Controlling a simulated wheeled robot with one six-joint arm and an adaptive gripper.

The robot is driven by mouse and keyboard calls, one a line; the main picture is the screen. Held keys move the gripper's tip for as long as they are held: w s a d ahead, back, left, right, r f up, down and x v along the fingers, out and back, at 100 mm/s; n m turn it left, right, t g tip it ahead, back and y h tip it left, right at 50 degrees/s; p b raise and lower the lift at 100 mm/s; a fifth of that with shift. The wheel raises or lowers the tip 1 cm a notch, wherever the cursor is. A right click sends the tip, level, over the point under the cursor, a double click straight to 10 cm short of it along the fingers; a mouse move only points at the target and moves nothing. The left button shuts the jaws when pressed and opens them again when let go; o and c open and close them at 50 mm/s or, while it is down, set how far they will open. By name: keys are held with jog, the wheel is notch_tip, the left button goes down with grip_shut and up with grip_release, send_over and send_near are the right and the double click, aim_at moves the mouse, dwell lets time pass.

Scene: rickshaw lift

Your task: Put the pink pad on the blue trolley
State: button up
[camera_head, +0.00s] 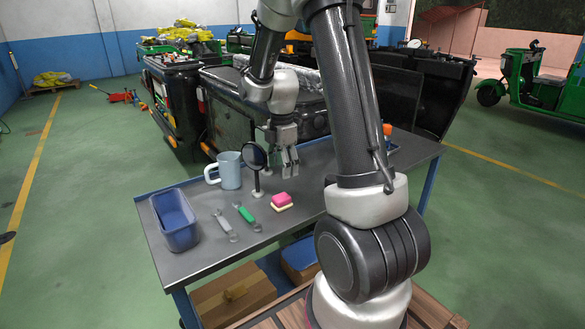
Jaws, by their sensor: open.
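The pink pad (281,198) is a small block with a pale cream layer at its bottom, lying flat on the grey top near the middle. The grey top has a blue frame (430,188) with blue legs; it may be the blue trolley, but I cannot tell for sure. My gripper (290,168) points down, open and empty, above the top behind the pink pad and clear of it. A round black mirror-like disc on a stand (254,158) is just left of my gripper.
A blue bin (175,218) stands at the left end of the top, with a light blue mug (229,170) behind. Cardboard boxes (232,298) sit below. Part of the right side is hidden behind my arm.

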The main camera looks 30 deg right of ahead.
jog(key=s+a+r+m+t, duration=0.2)
jog(key=s+r+m, duration=0.7)
jog(key=s, duration=0.3)
jog(key=s+a+r+m+t, duration=0.2)
jog(key=s+a+r+m, duration=0.1)
jog(key=s+r+m, duration=0.6)
jog(key=s, duration=0.3)
jog(key=shift+a, duration=0.35)
